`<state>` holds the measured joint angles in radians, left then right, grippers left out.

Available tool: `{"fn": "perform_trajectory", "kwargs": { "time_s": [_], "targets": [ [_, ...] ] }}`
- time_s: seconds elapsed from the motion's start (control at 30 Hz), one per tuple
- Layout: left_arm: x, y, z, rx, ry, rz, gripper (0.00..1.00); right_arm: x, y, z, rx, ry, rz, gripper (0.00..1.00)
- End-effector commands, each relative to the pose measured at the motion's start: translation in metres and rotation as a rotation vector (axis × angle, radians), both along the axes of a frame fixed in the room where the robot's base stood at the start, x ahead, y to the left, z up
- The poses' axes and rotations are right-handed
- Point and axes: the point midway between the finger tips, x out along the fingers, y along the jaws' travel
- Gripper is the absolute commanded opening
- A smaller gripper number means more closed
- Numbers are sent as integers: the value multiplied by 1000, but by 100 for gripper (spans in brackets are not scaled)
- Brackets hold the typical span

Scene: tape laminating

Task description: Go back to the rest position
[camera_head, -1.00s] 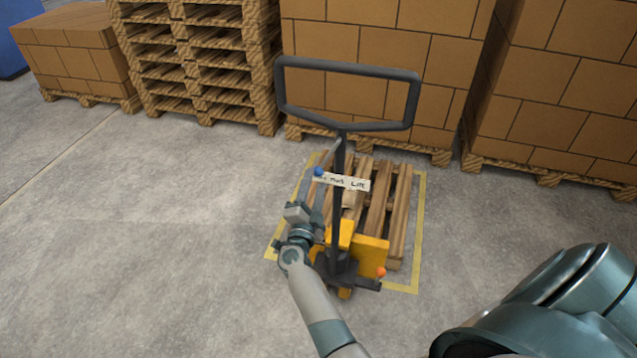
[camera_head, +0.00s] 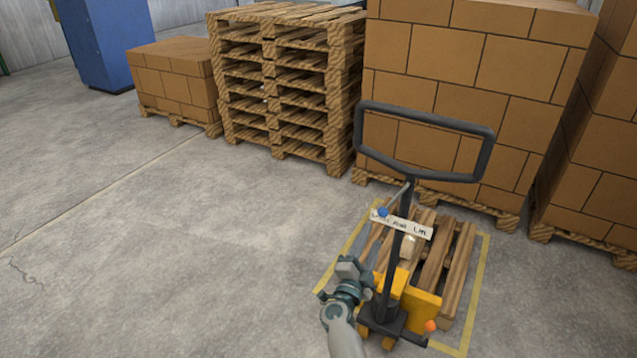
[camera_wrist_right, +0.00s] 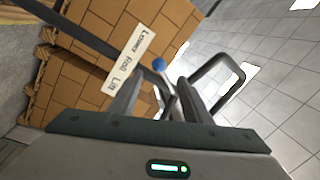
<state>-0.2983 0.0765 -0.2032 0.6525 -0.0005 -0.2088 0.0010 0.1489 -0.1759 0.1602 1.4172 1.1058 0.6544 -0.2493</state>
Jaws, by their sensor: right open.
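My right gripper (camera_head: 352,268) is beside the black pole of a pallet jack, to its left and below the jack's label. It also shows in the right wrist view (camera_wrist_right: 161,100), where its two fingers stand apart with the lever's blue knob (camera_wrist_right: 159,65) seen beyond and between them. It holds nothing that I can see. The jack has a black loop handle (camera_head: 480,155), a yellow body (camera_head: 422,302) and a white label (camera_head: 413,228). The blue knob (camera_head: 383,212) is at the label's left end. My left gripper is not in view.
The jack stands at a wooden pallet (camera_head: 460,270) within a yellow floor outline (camera_head: 481,275). Behind are a stack of pallets (camera_head: 285,90) and tall box stacks (camera_head: 470,75). A low box stack (camera_head: 175,75) and a blue cabinet (camera_head: 110,45) are farther left. The left floor is clear.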

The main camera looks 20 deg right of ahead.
Motion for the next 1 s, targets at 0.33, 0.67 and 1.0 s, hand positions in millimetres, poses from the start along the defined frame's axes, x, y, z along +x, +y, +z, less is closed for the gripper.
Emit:
{"fn": "perform_trajectory", "kwargs": {
  "time_s": [0.33,0.67,1.0],
  "targets": [
    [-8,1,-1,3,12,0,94,0,20,-35,-67,92,89,44],
    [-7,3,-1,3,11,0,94,-39,97,-189,-272,460,439,44],
    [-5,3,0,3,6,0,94,-160,153,-357,-418,875,796,44]
  ]
}}
